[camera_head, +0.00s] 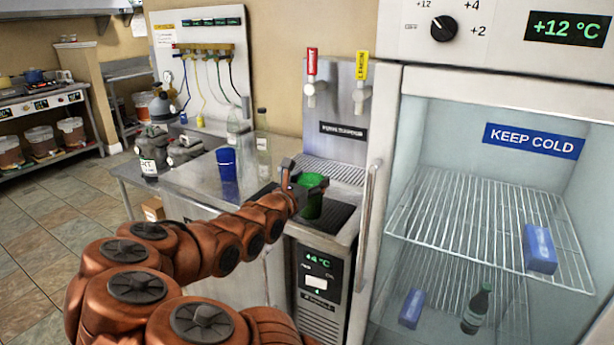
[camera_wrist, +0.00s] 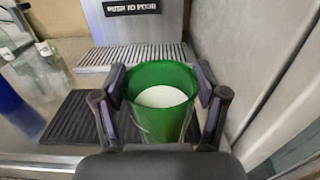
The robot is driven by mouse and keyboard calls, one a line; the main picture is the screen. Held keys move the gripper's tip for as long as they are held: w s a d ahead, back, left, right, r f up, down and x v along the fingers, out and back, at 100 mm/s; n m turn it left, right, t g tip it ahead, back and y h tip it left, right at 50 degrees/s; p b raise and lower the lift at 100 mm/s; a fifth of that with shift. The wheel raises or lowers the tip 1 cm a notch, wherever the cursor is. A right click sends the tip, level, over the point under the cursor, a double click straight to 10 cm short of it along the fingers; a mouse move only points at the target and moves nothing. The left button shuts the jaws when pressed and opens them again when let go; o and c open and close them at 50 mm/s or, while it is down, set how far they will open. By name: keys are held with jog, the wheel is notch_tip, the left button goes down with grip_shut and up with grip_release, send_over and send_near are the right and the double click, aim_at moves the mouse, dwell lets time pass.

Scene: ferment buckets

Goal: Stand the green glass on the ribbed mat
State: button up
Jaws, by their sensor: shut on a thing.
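The green glass (camera_head: 312,201) is upright at the front right of the steel counter. In the wrist view the green glass (camera_wrist: 160,120) fills the middle, with a pale round area inside. My gripper (camera_head: 305,184) is shut on it; in the wrist view my gripper (camera_wrist: 160,88) has one finger on each side of the glass. The dark ribbed mat (camera_wrist: 70,118) lies under and left of the glass in the wrist view; the ribbed mat (camera_head: 340,219) also shows in the head view. The glass's foot is hidden, so I cannot tell whether it touches the mat.
A blue cup (camera_head: 226,160) and two clear bottles (camera_head: 263,135) stand to the left on the counter. Behind the mat is a metal drip grille (camera_head: 335,170) below red and yellow taps (camera_head: 312,70). An open-fronted cold cabinet (camera_head: 480,150) stands close on the right.

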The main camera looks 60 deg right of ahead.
jog(key=w+d+f+p, duration=0.4)
jog(key=w+d, duration=0.2)
jog(key=d, duration=0.3)
jog(key=shift+w+d+f, duration=0.15)
jog(key=shift+w+f, duration=0.05)
jog(key=shift+w, duration=0.1)
jog(key=shift+f, duration=0.1)
dwell(0.4)
jog(key=shift+f, duration=0.1)
jog(key=o, duration=1.8)
